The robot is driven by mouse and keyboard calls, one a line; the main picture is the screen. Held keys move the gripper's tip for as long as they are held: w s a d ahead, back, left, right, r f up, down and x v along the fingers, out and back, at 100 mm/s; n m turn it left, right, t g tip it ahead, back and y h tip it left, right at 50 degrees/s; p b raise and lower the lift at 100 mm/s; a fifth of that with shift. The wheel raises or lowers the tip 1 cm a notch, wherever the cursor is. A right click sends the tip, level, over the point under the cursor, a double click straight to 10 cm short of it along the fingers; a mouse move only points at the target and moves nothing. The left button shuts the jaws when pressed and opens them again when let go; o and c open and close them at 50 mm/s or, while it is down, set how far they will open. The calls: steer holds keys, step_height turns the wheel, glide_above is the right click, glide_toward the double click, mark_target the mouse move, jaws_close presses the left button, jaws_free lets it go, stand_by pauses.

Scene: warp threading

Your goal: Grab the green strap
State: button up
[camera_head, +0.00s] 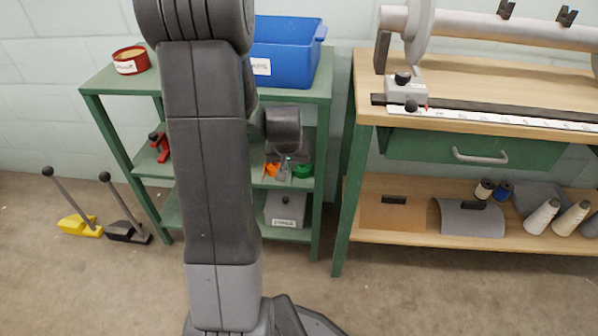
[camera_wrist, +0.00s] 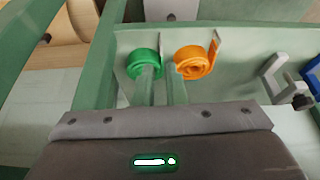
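The green strap (camera_head: 303,171) is a small coil on the middle shelf of the green rack, to the right of my gripper (camera_head: 284,172). In the wrist view the green strap (camera_wrist: 142,58) lies left of the orange strap. My gripper (camera_wrist: 161,76) reaches over the shelf with its two fingers apart and nothing seen between them. The left finger overlaps the near edge of the green coil in the wrist view. Whether it touches the coil cannot be told.
The orange strap (camera_wrist: 193,60) lies close beside the green one. White and blue clamps (camera_wrist: 280,75) lie farther right in the wrist view. Rack posts and the upper shelf with a blue bin (camera_head: 285,50) surround the reach. A workbench (camera_head: 470,75) stands at right.

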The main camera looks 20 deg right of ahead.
mark_target(291, 175)
steer(key=b+x, duration=0.1)
steer(key=x, duration=0.2)
steer(key=b+x, duration=0.1)
steer(key=x, duration=0.2)
steer(key=b+x, duration=0.1)
steer(key=x, duration=0.2)
steer(key=shift+w+d+r, duration=0.15)
steer(key=shift+w+r, duration=0.05)
steer(key=shift+w, duration=0.1)
steer(key=shift+c, duration=0.4)
steer(key=shift+r, duration=0.1)
jaws_close()
